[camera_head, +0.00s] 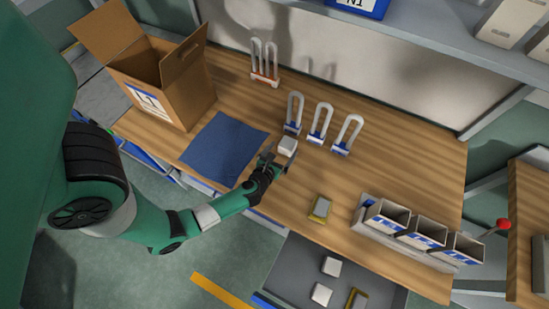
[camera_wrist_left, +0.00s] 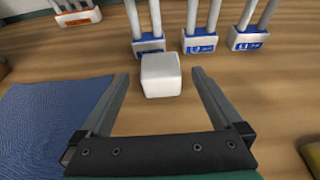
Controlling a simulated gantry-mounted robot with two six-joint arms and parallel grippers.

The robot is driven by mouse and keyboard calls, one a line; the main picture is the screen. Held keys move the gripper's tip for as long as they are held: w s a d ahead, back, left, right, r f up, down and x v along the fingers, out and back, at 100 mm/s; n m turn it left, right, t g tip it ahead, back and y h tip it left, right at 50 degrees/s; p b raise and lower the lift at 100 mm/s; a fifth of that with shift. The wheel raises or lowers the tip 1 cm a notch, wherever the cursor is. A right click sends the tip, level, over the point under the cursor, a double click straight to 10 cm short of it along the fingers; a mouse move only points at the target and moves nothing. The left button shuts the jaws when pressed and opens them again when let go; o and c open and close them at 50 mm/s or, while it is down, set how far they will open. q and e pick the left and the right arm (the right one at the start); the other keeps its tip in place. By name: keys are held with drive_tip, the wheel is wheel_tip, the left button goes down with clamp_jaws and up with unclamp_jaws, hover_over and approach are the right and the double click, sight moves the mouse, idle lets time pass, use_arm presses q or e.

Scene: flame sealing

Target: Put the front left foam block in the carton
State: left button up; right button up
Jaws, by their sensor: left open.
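A white foam block (camera_head: 288,145) sits on the wooden table, in front of the U-shaped tubes. In the left wrist view the white block (camera_wrist_left: 160,76) is between and just beyond the two fingertips. My left gripper (camera_head: 277,161) is open, its fingers on either side of the near edge of the block, with a gap on both sides. Two more white blocks, one (camera_head: 331,266) behind the other (camera_head: 321,294), lie in the open drawer. The open carton (camera_head: 202,88) stands at the back left of the table, its flaps up; its inside is mostly hidden. My right gripper is not in view.
Several U-shaped tubes in blue bases (camera_head: 317,137) stand close behind the block. A red-based tube stand (camera_head: 264,77) is farther back. A blue cloth (camera_head: 222,148) lies between gripper and carton. A yellow-edged block (camera_head: 320,208) and open bins (camera_head: 388,213) are on the right.

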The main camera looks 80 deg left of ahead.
use_arm(q)
drive_tip(key=v, duration=0.9)
drive_tip(key=shift+p, duration=0.45)
drive_tip(key=w+d+r+m+t+h, duration=0.1)
drive_tip(key=w+d+r+m+t, duration=0.25)
drive_tip(key=w+r, duration=0.45)
drive_tip(key=w+d+r+m+t, duration=0.3)
drive_tip(key=w+r+m+t, duration=0.15)
drive_tip(key=r, duration=0.75)
drive_tip(key=w+d+r+m+t+h, duration=0.1)
drive_tip(key=w+d+r+m+t, duration=0.3)
drive_tip(key=r, duration=0.7)
drive_tip(key=d+r+m+t+h, duration=0.2)
drive_tip(key=d+r+m+h, duration=0.3)
drive_tip(key=r+m, duration=0.55)
drive_tip(key=d+r+m+t+h, duration=0.25)
drive_tip(key=r+m+h, duration=0.55)
drive_tip(key=m, duration=0.4)
drive_tip(key=d+r+m+t+h, duration=0.1)
drive_tip(key=d+r+m+h, duration=0.35)
drive_tip(key=r+m, duration=0.65)
drive_tip(key=s+a+r+m+t+y, duration=0.1)
drive_tip(key=s+a+r+y, duration=0.1)
drive_tip(key=r+y, duration=0.4)
drive_tip(key=shift+s+a+r+y, duration=0.2)
drive_tip(key=shift+a+r+y, duration=0.15)
drive_tip(key=shift+a+y, duration=0.5)
